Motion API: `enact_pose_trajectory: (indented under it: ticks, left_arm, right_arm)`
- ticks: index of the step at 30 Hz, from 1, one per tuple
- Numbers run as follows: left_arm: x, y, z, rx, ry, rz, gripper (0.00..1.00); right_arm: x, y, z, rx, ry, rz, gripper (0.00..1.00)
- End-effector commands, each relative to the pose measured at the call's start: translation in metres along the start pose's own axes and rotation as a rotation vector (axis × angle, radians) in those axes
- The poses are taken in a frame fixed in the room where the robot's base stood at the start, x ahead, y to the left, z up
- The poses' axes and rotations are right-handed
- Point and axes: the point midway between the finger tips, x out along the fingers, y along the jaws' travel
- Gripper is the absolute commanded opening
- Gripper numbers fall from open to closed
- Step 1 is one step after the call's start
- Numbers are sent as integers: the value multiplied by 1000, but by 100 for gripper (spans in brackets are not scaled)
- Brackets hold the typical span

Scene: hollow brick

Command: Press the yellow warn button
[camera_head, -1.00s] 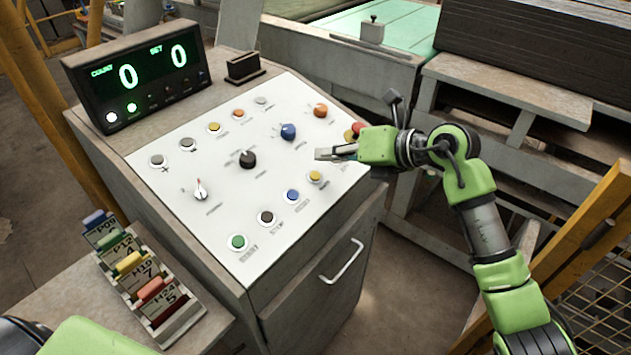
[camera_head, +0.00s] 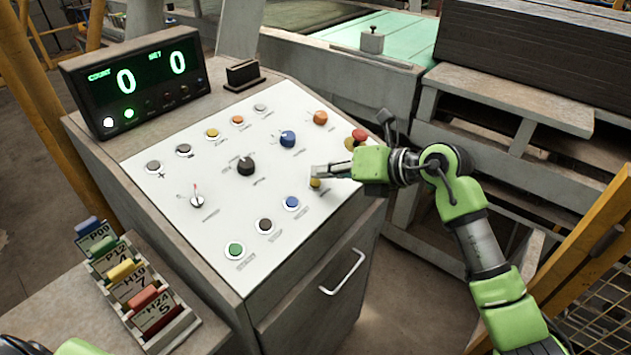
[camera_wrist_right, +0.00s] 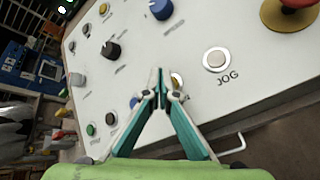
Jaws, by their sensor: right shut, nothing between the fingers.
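The yellow button (camera_head: 315,184) at the right end of the front row of the white panel (camera_head: 190,240) is partly covered by my right gripper (camera_head: 314,171). I take it as the warn button, but its label is too small to read. The right gripper is shut and empty, its fingertips over the far side of this button. In the right wrist view the closed fingertips (camera_wrist_right: 158,72) are close beside the yellow button (camera_wrist_right: 177,79), which shows partly behind one finger. I cannot tell whether they touch. My left gripper is out of view.
A blue button (camera_head: 291,203) sits just left of the yellow one. A white button marked JOG (camera_wrist_right: 215,60) and a red mushroom button (camera_head: 359,135) are near the gripper. Blue (camera_head: 287,139) and black (camera_head: 246,166) knobs stand up from the panel.

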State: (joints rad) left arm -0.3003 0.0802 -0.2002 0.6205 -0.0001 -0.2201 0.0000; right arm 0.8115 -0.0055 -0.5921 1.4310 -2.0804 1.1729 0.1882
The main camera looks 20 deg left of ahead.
Motion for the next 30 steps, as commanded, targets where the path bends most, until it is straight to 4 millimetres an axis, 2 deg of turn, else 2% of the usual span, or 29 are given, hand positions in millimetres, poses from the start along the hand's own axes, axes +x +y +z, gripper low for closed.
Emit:
enact_pose_trajectory:
  ticks: [20,30]
  left_arm:
    - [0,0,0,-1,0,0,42]
    - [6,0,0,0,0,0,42]
  right_arm:
    - [0,0,0,0,0,0,0]
    - [6,-5,-5,0,0,-1,0]
